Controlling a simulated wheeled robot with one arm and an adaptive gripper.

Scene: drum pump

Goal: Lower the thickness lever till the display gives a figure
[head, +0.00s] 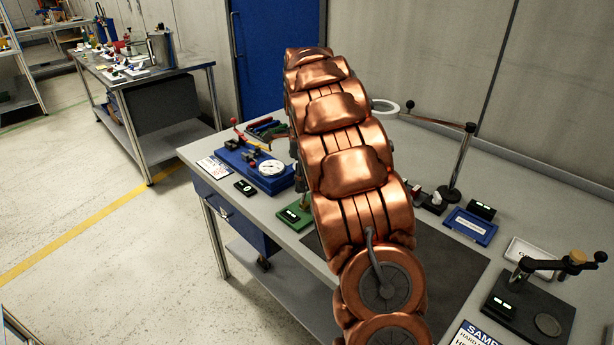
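My copper-coloured arm rises through the middle of the head view and covers part of the bench. Small grey parts at its left edge look like part of my gripper (299,178); the rest is hidden, so its opening and any contact do not show. A green device (295,216) with a small lit display stands just left of the arm, partly covered by it. A dark stand (528,308) at the right has a black-knobbed arm and a lit display. I cannot tell which device carries the thickness lever. The display characters are too small to read.
A blue base with a dial gauge (271,168) and red-knobbed lever stands at the bench's left end. A small black display box (244,187), blue tray (470,226), white tray (529,254) and lamp-like post (460,165) stand around. A dark mat (447,275) lies centrally.

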